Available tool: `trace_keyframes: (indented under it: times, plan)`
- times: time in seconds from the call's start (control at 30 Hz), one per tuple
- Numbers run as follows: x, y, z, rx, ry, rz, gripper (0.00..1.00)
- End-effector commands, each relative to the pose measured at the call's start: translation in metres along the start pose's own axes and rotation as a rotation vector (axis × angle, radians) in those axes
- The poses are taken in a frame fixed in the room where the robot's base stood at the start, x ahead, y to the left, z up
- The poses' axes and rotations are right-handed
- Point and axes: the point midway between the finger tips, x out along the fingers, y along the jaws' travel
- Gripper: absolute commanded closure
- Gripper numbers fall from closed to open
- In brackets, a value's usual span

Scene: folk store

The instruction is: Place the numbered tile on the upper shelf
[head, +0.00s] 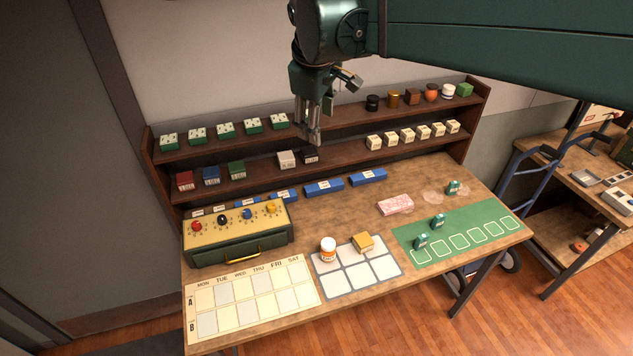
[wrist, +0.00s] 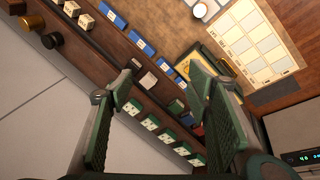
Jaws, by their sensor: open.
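Several green-and-white tiles (head: 224,129) sit in a row on the left of the upper shelf (head: 345,122); they also show in the wrist view (wrist: 150,123). Small green-and-white pieces stand on the table at the right, one on the green mat's left end (head: 421,242), one at its top edge (head: 437,221), and one behind it (head: 453,187). Any numbers are too small to read, so I cannot tell which piece is the numbered tile. My gripper (head: 318,120) is open and empty, in front of the shelves; its spread fingers show in the wrist view (wrist: 162,88).
Jars and blocks (head: 431,92) fill the upper shelf's right end. The lower shelf holds coloured boxes (head: 211,175) and cream blocks (head: 422,131).

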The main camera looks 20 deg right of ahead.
Motion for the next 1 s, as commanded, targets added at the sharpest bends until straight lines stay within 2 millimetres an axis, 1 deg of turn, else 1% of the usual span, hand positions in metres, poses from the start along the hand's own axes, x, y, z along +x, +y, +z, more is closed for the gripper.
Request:
trace_keyframes:
  times: [0.03, 0.1, 0.33, 0.57, 0.77, 1.0]
  plan:
    - [-0.001, -0.008, 0.009, 0.028, 0.012, 0.003, 0.5]
    - [-0.002, -0.019, 0.02, 0.071, 0.029, 0.005, 0.5]
    - [-0.001, -0.054, 0.053, 0.211, 0.089, 0.008, 0.5]
    - [0.005, -0.09, 0.085, 0.351, 0.148, 0.004, 0.5]
    - [0.014, -0.122, 0.113, 0.474, 0.199, -0.004, 0.5]
    - [0.029, -0.159, 0.143, 0.62, 0.261, -0.019, 0.5]
